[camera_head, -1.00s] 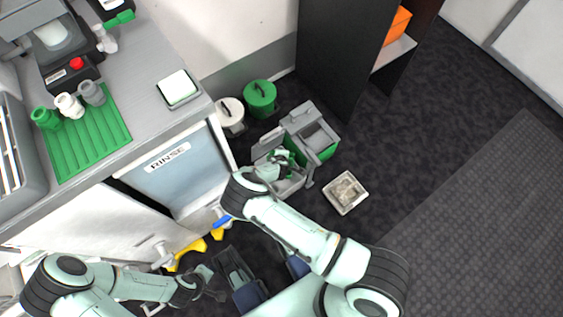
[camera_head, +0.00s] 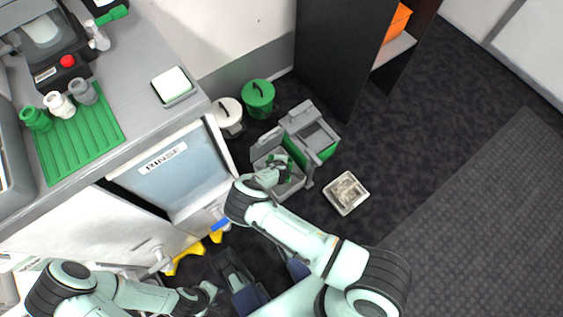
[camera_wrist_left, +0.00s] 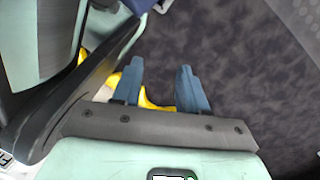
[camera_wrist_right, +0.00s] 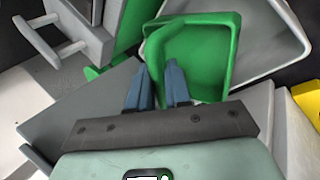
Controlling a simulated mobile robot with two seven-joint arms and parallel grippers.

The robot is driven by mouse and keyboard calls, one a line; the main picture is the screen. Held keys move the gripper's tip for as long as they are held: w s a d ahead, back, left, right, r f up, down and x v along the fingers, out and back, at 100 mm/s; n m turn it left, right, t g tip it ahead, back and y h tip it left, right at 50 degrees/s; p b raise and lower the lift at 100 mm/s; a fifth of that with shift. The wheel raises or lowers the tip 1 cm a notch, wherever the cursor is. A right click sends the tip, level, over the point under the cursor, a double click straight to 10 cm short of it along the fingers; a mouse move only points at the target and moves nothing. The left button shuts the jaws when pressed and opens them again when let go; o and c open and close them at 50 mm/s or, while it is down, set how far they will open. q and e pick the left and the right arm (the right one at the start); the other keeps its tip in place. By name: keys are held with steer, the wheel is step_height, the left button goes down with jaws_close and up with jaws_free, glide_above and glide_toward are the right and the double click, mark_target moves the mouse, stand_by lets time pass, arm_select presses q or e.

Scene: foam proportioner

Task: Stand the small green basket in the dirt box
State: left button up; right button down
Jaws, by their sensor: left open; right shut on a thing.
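The small green basket (camera_wrist_right: 200,55) fills the upper middle of the right wrist view. My right gripper (camera_wrist_right: 157,78) is shut on its near rim or wall. In the head view, my right gripper and the basket are at the open grey box (camera_head: 292,188), which I take as the dirt box. The arm partly hides this spot, and I cannot tell whether the basket touches the box floor. My left gripper (camera_wrist_left: 160,82) is open and empty. In the head view it is low at the left (camera_head: 210,292), away from the basket.
A grey unit with green sides (camera_head: 325,150) adjoins the box. A shallow pale tray (camera_head: 346,193) lies on the floor to the right. The rinse cabinet (camera_head: 170,165) is left. Open floor lies right.

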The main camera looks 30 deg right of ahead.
steer(key=shift+f, duration=0.1)
steer(key=c, duration=1.1)
jaws_free()
arm_select(q)
steer(key=shift+s, duration=0.1)
arm_select(e)
steer(key=shift+o, duration=0.2)
